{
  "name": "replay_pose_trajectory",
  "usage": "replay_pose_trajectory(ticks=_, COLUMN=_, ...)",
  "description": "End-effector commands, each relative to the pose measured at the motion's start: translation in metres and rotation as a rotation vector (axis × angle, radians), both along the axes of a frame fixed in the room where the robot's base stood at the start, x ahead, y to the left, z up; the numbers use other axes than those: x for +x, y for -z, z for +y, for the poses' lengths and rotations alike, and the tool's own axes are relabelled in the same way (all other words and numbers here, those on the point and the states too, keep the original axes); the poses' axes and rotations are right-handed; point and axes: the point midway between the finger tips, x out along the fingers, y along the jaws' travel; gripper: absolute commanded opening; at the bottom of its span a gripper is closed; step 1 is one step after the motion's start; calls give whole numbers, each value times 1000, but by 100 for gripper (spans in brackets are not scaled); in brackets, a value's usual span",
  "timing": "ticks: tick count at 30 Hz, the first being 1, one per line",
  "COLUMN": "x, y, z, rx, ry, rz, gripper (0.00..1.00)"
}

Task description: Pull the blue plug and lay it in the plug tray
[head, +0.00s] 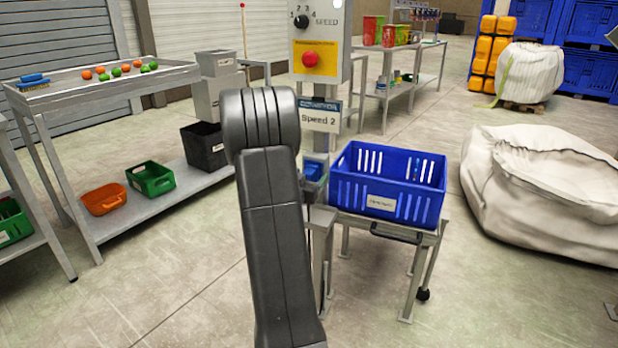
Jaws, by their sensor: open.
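My arm rises through the middle of the head view, and its gripper is hidden behind the arm links. A small blue thing (313,170) shows just right of my arm, low on the control post (324,148). It sits in or against a small grey holder (313,186). It is too small and too covered to tell whether it is the blue plug or whether the holder is the plug tray. No other plug or plug tray can be made out.
A blue slotted crate (388,187) stands on a low metal stand right of the post. The post bears a yellow panel with a red button (311,59). A white bulk bag (545,195) lies at right. A bench (110,85) stands at left. The front right floor is clear.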

Motion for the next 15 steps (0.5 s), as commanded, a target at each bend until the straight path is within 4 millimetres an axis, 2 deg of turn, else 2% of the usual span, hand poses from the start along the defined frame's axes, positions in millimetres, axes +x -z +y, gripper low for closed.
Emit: replay_pose_trajectory(ticks=15, x=0, y=0, z=0, rx=0, ry=0, rz=0, gripper=73)
